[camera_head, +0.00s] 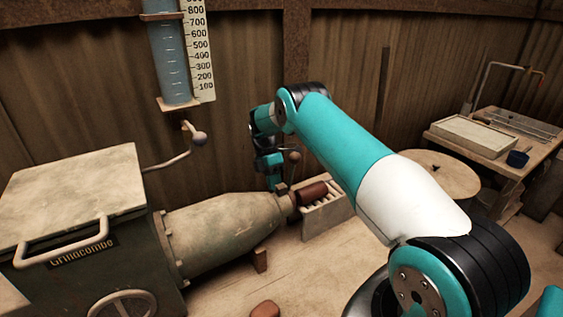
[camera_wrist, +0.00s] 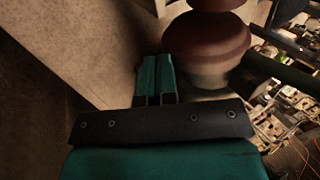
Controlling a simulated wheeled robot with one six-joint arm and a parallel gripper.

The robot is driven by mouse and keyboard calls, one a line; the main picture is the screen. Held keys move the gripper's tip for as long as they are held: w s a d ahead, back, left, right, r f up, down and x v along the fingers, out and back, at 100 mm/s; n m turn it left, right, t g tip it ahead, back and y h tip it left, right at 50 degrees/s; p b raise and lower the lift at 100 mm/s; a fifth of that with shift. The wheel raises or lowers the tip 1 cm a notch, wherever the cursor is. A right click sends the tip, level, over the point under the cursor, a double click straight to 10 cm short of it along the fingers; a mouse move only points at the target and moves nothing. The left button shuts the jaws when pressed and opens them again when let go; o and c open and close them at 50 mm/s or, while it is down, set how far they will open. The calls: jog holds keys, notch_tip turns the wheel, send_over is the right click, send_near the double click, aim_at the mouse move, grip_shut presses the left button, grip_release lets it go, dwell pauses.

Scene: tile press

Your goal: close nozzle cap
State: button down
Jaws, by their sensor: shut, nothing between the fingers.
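The nozzle (camera_head: 282,203) is the narrow right end of the grey-green press barrel (camera_head: 225,228). A reddish-brown cylindrical piece (camera_head: 312,192) lies just past it, over a pale slatted rack; I cannot tell whether it is the cap or clay. My gripper (camera_head: 277,186) points down at the nozzle end, shut and empty; I cannot tell if it touches. In the wrist view its closed teal fingers (camera_wrist: 155,68) are left of a rounded reddish-brown form (camera_wrist: 205,42) with a paler lower part. A small brown knob (camera_head: 294,157) shows just right of my wrist. The cap is not clearly identifiable.
The press body (camera_head: 75,205) with a handle and handwheel fills the left. A graduated blue tube (camera_head: 168,60) hangs on the wall, with a ball-ended lever (camera_head: 198,138) below. A round table (camera_head: 440,175) and a workbench (camera_head: 515,160) stand right.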

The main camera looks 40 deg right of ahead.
jog(key=shift+b+x, duration=0.5)
jog(key=shift+x, duration=0.4)
jog(key=shift+s, duration=0.15)
